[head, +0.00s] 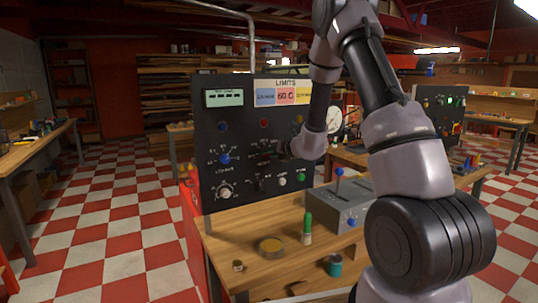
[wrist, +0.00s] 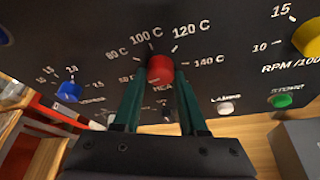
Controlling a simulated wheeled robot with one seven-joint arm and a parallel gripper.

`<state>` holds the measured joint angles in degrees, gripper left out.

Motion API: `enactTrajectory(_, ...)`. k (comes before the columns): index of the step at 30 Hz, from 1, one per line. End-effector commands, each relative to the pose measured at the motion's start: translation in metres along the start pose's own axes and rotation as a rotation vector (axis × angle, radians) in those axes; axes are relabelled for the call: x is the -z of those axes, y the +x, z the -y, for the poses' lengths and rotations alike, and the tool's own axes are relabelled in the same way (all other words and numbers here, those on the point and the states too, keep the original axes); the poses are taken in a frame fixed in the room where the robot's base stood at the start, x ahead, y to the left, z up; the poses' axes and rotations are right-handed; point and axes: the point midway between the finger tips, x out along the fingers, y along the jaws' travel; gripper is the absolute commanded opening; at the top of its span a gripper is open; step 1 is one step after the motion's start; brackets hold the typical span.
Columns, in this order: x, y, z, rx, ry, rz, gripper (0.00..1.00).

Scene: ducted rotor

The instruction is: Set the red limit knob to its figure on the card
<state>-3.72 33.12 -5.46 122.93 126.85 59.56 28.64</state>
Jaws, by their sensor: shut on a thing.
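The red limit knob (wrist: 160,69) sits on the dark panel (head: 228,128), under a white scale with 80 C, 100 C, 120 C and 140 C; a lower left mark is partly hidden. Which mark the knob points at is not clear. My gripper (wrist: 160,84) is shut on the knob, one green finger on each side. In the head view my gripper (head: 284,150) is at the panel, and my arm hides the knob. The LIMITS card (head: 285,92) is at the panel's top; its red middle field appears to read 60 C.
A blue knob (wrist: 69,91) is left of the red one and a yellow knob (wrist: 309,38) right. White (wrist: 225,108) and green (wrist: 286,100) buttons are below. A grey box with a blue-topped lever (head: 339,188) and a green-capped bottle (head: 307,229) stand on the bench.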

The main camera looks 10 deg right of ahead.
Motion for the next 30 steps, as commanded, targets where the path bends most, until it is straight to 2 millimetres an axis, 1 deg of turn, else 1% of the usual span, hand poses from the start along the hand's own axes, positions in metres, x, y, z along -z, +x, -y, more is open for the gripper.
enactTrajectory(6, 0.0015, -0.0004, 0.001, 0.015, -0.031, -0.003, 0.0)
enactTrajectory(17, 0.0014, -0.0004, 0.0012, 0.017, -0.034, -0.003, 0.0)
enactTrajectory(18, 0.0014, -0.0004, 0.0012, 0.016, -0.034, -0.003, 0.45)
enactTrajectory(20, 0.0012, -0.0004, 0.0011, 0.016, -0.034, -0.003, 0.68)
enactTrajectory(21, 0.0011, -0.0004, 0.001, 0.016, -0.033, -0.002, 0.72)
enactTrajectory(30, 0.0003, -0.0012, 0.0002, 0.015, -0.033, -0.001, 0.72)
